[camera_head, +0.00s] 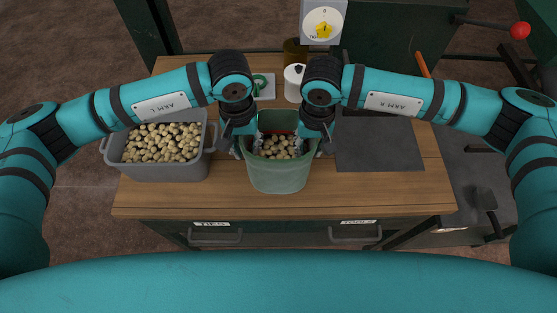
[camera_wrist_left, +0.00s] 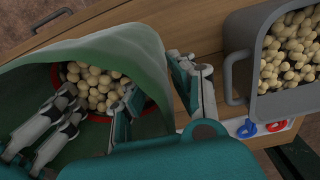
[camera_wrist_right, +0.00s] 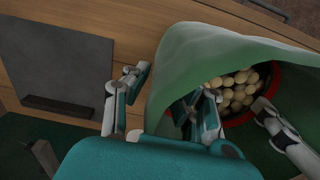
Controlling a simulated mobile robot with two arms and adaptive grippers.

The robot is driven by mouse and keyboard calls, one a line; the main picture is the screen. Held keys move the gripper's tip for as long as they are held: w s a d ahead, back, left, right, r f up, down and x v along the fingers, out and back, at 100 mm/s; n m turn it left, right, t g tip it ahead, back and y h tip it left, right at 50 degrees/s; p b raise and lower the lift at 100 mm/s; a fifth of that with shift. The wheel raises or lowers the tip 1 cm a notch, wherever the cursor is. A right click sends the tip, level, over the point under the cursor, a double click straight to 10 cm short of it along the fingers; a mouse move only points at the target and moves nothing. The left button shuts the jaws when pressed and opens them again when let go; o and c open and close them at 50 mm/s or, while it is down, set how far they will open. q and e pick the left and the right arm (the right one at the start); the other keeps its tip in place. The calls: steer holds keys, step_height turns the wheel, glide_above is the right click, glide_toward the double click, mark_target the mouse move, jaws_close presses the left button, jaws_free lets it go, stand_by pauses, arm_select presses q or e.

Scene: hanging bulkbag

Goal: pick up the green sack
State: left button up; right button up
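The green sack (camera_head: 279,180) stands upright and open-topped on the wooden bench, with pale potato-like lumps (camera_head: 281,148) and a red ring inside. My left gripper (camera_head: 246,148) is at its left rim. In the left wrist view, one finger is inside the sack (camera_wrist_left: 130,50) and one outside, with the wall between them and visible gaps. My right gripper (camera_head: 317,148) straddles the right rim the same way. In the right wrist view, its fingers are apart on either side of the sack wall (camera_wrist_right: 180,60). Both grippers look open.
A grey crate (camera_head: 160,172) full of similar lumps stands left of the sack. A dark flat plate (camera_head: 380,150) lies to the right. Behind are a white canister (camera_head: 294,85), a brown jar (camera_head: 295,52) and a dial scale (camera_head: 322,24). Drawers are in the bench front.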

arm_select(q)
jaws_close()
arm_select(e)
jaws_close()
arm_select(q)
steer(key=shift+r, duration=0.15)
arm_select(e)
steer(key=shift+r, duration=0.1)
